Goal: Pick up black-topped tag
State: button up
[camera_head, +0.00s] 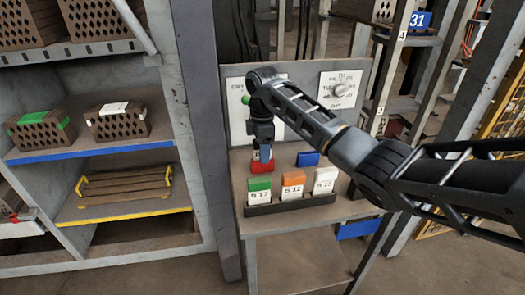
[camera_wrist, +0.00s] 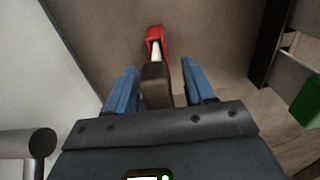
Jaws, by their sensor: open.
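In the wrist view a dark block (camera_wrist: 156,85), which looks like the black top of a tag, stands between the two blue fingers of my open gripper (camera_wrist: 163,88). I cannot tell whether either finger touches it. A red piece with a white strip (camera_wrist: 156,34) lies just beyond it, in line with it. In the head view my gripper (camera_head: 263,152) points down over the table, just above a red piece (camera_head: 262,166). The black top is hidden there behind the fingers.
A dark rack (camera_head: 290,204) at the table's front holds a green tag (camera_head: 259,188), an orange tag (camera_head: 293,184) and a white tag (camera_head: 325,180). A blue piece (camera_head: 308,159) lies behind them.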

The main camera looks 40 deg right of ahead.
jog(key=shift+c, duration=0.2)
grip_shut()
